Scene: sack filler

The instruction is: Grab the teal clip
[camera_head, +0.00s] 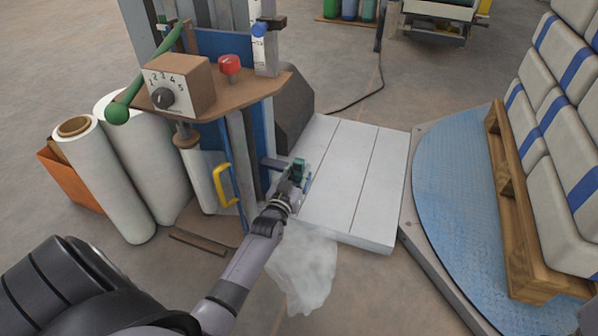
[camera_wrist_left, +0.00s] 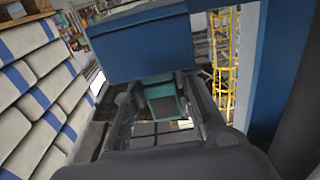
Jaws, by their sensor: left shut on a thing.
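The teal clip (camera_head: 299,168) shows as a small teal block beside the machine's upright column in the head view. It also shows in the left wrist view (camera_wrist_left: 165,104), between the two fingers. My left gripper (camera_head: 295,178) is shut on the teal clip. In the left wrist view my left gripper (camera_wrist_left: 165,115) has a finger on each side of it. A blue part of the machine (camera_wrist_left: 138,42) is just above and beyond the clip. My right gripper is not in view.
A control box with a numbered dial (camera_head: 178,84) and a red button (camera_head: 230,64) sits on a brown shelf. A yellow handle (camera_head: 222,185) is left of my gripper. Translucent film (camera_head: 304,268) hangs below. White boards (camera_head: 350,180) and stacked sacks (camera_head: 560,130) lie right.

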